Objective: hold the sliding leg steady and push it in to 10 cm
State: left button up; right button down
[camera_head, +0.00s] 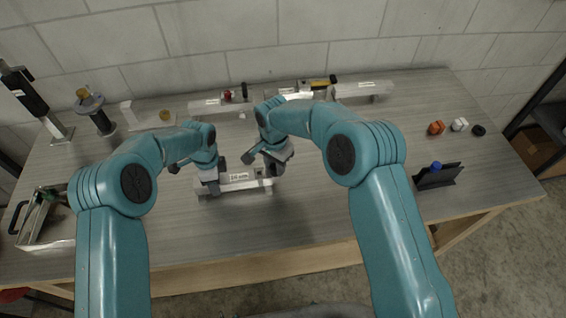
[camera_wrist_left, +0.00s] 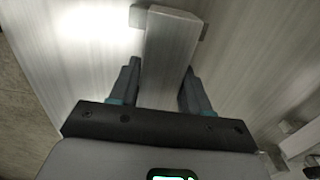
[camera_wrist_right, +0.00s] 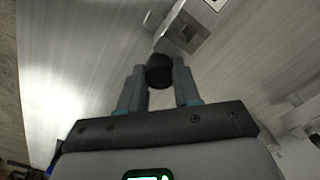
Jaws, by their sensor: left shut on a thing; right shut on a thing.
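The sliding leg (camera_head: 240,185) is a silvery bar lying on the grey table, with a white label (camera_head: 239,177) that seems to read 10 cm. My left gripper (camera_head: 212,187) is at its left end. In the left wrist view its fingers are shut around the aluminium bar (camera_wrist_left: 172,50). My right gripper (camera_head: 276,168) is at the leg's right end. In the right wrist view its fingers are shut on a black round knob (camera_wrist_right: 159,72), just in front of a metal end piece (camera_wrist_right: 186,32). My grippers partly hide both ends in the head view.
More aluminium rails (camera_head: 360,90) stand along the back wall. An open metal box (camera_head: 48,222) is at the left and a dark stand (camera_head: 437,177) at the right. Small orange (camera_head: 436,128), white and black pieces lie back right. The front middle of the table is clear.

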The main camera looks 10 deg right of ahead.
pick_arm(q)
jog(key=shift+d, duration=0.15)
pick_arm(e)
jog(key=shift+a, duration=0.25)
jog(key=c, duration=0.8)
grip_release()
jog(key=shift+d, duration=0.1)
jog(key=shift+r, duration=0.1)
jog(key=shift+r, duration=0.25)
notch_tip(320, 180, up, 11)
jog(key=shift+r, duration=0.2)
